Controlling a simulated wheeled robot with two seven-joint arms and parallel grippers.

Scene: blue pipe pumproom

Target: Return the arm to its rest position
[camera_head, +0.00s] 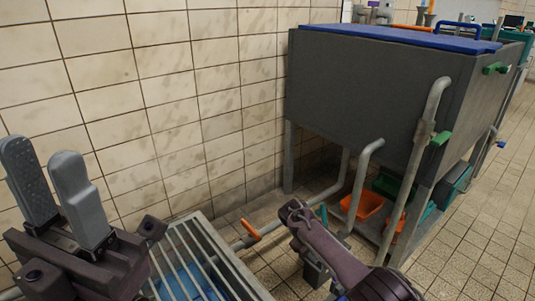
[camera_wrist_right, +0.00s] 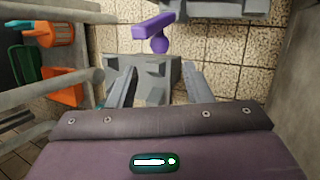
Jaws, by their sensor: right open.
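My left gripper (camera_head: 42,152) is at the left of the head view, its two grey fingers raised with a gap between them and nothing in it. My right arm (camera_head: 335,255) reaches in from the lower right of the head view, beside the pipes. Its fingers cannot be made out clearly there. In the right wrist view the right gripper (camera_wrist_right: 160,80) shows two fingers spread apart and nothing held. A grey block-like part (camera_wrist_right: 155,78) and a purple handle (camera_wrist_right: 160,38) lie beyond the fingers; whether they touch cannot be told.
A large grey tank (camera_head: 380,90) with a blue top stands on legs at the right. Grey pipes (camera_head: 362,185) stand before it, near my right arm. Orange bins (camera_head: 362,205) sit below. A metal grating (camera_head: 215,250) lies between my arms. Tiled floor (camera_head: 485,215) is clear at right.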

